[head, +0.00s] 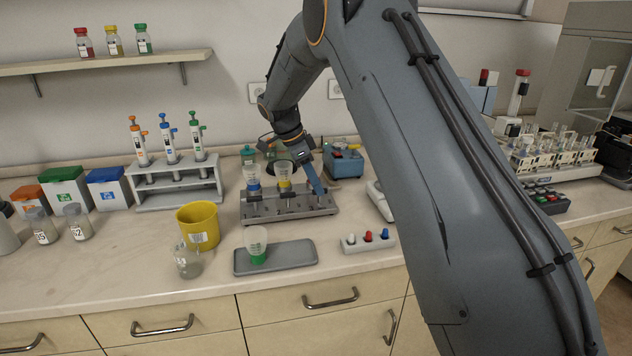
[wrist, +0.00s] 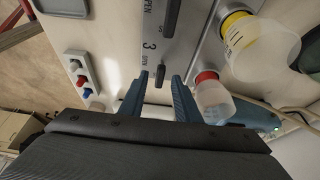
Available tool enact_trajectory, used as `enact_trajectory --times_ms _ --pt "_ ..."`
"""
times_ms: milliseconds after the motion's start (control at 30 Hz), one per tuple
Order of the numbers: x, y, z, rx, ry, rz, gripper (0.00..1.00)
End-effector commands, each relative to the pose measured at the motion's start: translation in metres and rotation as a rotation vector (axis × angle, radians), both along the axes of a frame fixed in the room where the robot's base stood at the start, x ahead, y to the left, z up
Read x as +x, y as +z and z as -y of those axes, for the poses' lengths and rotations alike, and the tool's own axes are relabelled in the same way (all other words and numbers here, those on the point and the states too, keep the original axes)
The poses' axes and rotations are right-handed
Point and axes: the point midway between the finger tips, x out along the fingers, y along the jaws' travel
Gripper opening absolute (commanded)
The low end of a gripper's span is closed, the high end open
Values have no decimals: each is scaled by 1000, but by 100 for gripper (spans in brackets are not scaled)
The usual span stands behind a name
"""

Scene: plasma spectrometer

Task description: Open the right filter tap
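The grey metal filter stand (head: 290,211) is on the bench in the head view, with blue-based (head: 252,177) and yellow-based (head: 284,172) filter cups. In the wrist view, a red-based cup (wrist: 211,98) stands beside the yellow-based one (wrist: 245,40). The right filter tap (wrist: 160,77) is a short dark lever by the number 3. Another tap lever (wrist: 172,14) lies further along the stand near an "OPEN" mark. My gripper (head: 319,188) is over the stand's right end. In the wrist view my two blue fingers are apart, either side of the right tap; contact cannot be told.
A grey tray (head: 290,259) with a green-based cup (head: 257,247) lies in front of the stand. A yellow bin (head: 198,224) stands to its left. A holder with coloured caps (head: 367,243) lies front right, and a blue device (head: 344,162) stands behind right.

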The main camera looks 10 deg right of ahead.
Motion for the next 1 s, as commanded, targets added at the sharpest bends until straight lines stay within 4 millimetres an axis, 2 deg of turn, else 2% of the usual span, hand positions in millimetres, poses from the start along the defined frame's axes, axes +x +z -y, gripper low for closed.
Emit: enact_trajectory --times_ms 333,367,500,533,1000 --pt "0 -6 2 0 0 -1 30" --pt "0 -5 2 0 0 -1 26" --pt "0 -5 2 0 0 -1 3" --pt "0 -5 2 0 0 -1 0" --pt "-2 -5 2 1 83 -1 0"
